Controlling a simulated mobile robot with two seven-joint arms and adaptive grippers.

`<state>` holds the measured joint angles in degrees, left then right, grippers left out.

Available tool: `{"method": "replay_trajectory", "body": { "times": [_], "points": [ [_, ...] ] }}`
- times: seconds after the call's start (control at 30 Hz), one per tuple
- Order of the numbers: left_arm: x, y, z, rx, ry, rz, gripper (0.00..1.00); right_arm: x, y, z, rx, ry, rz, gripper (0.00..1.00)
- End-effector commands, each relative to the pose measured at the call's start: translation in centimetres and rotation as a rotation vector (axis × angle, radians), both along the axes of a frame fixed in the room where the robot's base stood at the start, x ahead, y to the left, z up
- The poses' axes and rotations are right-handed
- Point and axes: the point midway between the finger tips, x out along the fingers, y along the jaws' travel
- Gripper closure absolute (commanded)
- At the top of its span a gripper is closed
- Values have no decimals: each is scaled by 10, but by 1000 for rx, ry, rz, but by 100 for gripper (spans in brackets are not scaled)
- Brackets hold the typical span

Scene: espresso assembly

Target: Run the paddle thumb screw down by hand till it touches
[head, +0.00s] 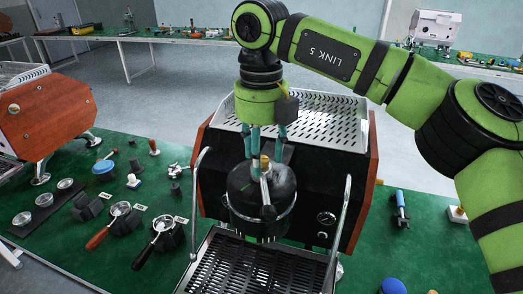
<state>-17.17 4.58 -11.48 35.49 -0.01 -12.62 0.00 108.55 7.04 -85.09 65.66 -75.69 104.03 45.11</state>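The espresso machine (320,185) stands on the green bench, with its round black group head (241,187) at the front. A small brass piece (264,162), which looks like the paddle thumb screw, sits on top of the group head above a pale paddle lever (265,187). My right gripper (267,155) points down from above the group head. Its teal fingers stand apart, one on each side above the brass piece, and look open. Contact with the screw cannot be made out. The screw's lower end is hidden. My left gripper is not in view.
Two portafilters (119,209) (162,224), several baskets and a blue-topped tool (103,167) lie on the left bench. A wooden-sided machine (48,120) stands behind. A drip tray (256,264) lies below the group head. A blue-handled tool (400,199) is at right.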

Motion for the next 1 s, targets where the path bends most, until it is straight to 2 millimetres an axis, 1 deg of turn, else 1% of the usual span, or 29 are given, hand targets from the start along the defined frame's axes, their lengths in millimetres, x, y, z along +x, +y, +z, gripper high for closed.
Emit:
{"method": "replay_trajectory", "body": {
  "times": [0.23, 0.37, 0.47, 0.57, 0.6, 0.77, 1.0],
  "points": [
    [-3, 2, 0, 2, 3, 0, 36, 0, 0, 2, 2, -3, 0, 50],
    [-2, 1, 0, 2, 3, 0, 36, 1, 0, 11, 1, -5, 0, 50],
    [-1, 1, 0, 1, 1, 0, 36, 1, 1, 28, 3, -5, -2, 50],
    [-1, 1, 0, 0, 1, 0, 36, 1, 1, 51, 3, -6, -3, 50],
    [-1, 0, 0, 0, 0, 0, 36, 1, 1, 61, 3, -7, -3, 50],
    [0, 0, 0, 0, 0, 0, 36, 0, 1, 92, 1, -5, -2, 50],
    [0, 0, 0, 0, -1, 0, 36, 0, 0, 113, -2, -1, -1, 50]
  ]
}}
